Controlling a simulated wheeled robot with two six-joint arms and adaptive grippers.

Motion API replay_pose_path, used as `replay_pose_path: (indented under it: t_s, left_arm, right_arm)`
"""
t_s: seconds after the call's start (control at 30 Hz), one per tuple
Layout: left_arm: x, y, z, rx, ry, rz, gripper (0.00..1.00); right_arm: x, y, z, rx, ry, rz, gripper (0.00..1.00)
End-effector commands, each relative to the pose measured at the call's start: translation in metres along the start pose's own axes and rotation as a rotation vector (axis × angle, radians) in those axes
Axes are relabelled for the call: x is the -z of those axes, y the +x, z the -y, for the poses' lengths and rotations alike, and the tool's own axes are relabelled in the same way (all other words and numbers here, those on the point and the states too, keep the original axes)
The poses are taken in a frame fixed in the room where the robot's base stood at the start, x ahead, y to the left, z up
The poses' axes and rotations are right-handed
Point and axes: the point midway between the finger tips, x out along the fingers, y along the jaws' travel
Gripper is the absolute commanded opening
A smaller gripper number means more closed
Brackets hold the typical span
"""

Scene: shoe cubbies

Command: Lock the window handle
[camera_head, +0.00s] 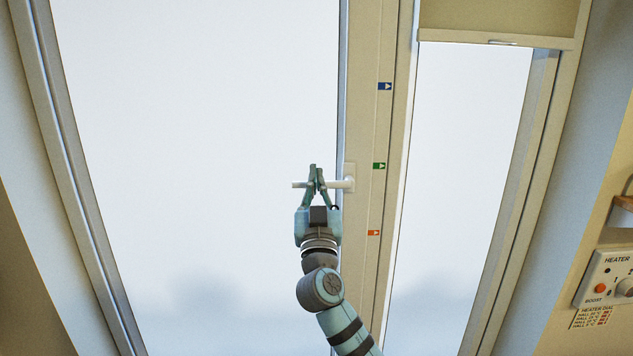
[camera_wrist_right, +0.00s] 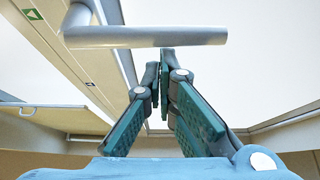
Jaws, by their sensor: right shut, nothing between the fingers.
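The white window handle (camera_head: 335,184) is mounted on the cream vertical window frame (camera_head: 364,130) and lies horizontal, its free end pointing left. My right gripper (camera_head: 315,172) is in front of the handle in the head view, its fingers crossing the middle of the bar. In the right wrist view the handle (camera_wrist_right: 150,37) crosses the upper part of the picture, just beyond the fingertips. My right gripper (camera_wrist_right: 166,62) has its tips together with nothing between them. I cannot tell whether the fingers touch the bar. My left gripper is out of view.
Blue (camera_head: 385,87), green (camera_head: 379,166) and orange (camera_head: 373,233) arrow labels run down the frame; the green one is nearest the handle's height. A rolled blind (camera_head: 500,18) tops the right pane. A heater panel (camera_head: 606,279) is at the right edge.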

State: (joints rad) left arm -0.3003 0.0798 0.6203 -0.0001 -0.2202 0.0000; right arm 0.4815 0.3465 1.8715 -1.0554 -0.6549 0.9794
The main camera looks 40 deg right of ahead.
Motion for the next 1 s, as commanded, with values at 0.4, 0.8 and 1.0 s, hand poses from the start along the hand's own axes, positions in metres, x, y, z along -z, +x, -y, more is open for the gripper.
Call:
replay_pose_path:
  t_s: [0.4, 0.8, 1.0]
  left_arm:
    - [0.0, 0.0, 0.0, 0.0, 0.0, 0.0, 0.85]
    - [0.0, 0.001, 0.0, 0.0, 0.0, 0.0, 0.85]
    - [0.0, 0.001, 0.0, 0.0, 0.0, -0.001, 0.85]
  right_arm:
    - [-0.003, -0.002, 0.001, 0.026, -0.045, 0.001, 0.0]
    - [-0.007, -0.004, 0.002, 0.056, -0.095, 0.0, 0.0]
    - [-0.012, -0.007, 0.003, 0.091, -0.156, 0.001, 0.0]
